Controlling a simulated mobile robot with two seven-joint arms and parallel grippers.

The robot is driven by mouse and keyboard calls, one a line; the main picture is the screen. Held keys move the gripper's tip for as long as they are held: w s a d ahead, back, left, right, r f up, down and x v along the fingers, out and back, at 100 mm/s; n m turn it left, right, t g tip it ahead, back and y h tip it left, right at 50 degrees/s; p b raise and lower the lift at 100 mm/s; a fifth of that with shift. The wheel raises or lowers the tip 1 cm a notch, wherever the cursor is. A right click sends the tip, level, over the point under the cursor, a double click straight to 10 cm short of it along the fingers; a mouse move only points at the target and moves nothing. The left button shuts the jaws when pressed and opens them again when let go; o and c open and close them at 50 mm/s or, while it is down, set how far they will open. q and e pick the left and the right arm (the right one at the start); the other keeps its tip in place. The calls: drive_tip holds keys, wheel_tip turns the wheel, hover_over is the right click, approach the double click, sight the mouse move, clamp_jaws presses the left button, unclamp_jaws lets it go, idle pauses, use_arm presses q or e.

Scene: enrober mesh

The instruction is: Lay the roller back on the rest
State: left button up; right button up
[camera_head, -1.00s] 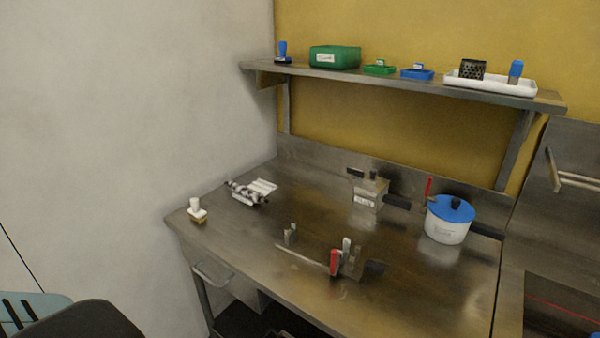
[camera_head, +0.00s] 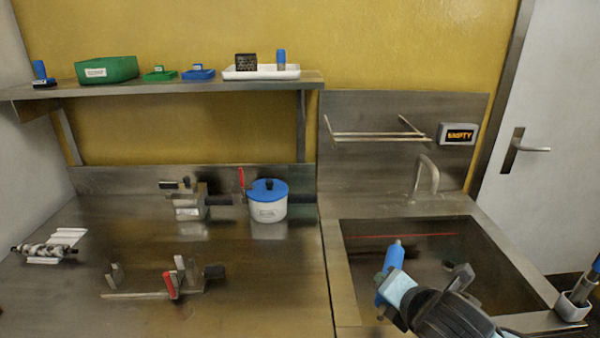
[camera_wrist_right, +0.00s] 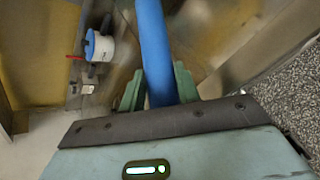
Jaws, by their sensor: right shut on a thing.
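A speckled dark-and-white roller-like piece (camera_head: 45,250) lies at the far left of the steel bench, against a white ribbed piece (camera_head: 68,236). A low metal stand (camera_head: 135,295) with upright posts and a red lever (camera_head: 169,285) is at the bench front; I cannot tell which of these is the rest. My right gripper (camera_head: 389,279) is over the sink, shut on a blue cylinder (camera_head: 395,255). The cylinder (camera_wrist_right: 155,50) runs between both fingers in the right wrist view; its far end is cut off there. My left gripper is out of view.
A blue-lidded white pot (camera_head: 267,205) and a metal block device (camera_head: 190,205) stand at the bench back. A sink (camera_head: 350,300) with a tap (camera_head: 428,175) is at right. A shelf (camera_head: 190,88) and a wire rack (camera_head: 375,135) overhang the back. Bench middle is mostly clear.

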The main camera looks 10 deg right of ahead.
drive_tip(key=shift+r, duration=0.1)
drive_tip(key=s+a+r+n+g+y, duration=0.1)
drive_tip(key=s+a+r+n+y, duration=0.1)
drive_tip(key=a, duration=0.5)
drive_tip(key=s+a+r+n+g+y, duration=0.1)
drive_tip(key=s+a+r+n+y, duration=0.1)
drive_tip(key=a+r+n+y, duration=0.2)
drive_tip(key=a+n+y, duration=0.1)
drive_tip(key=a+n, duration=0.1)
drive_tip(key=a, duration=0.1)
drive_tip(key=shift+a+r+g, duration=0.3)
drive_tip(key=shift+a+r, duration=0.05)
drive_tip(key=shift+r, duration=0.05)
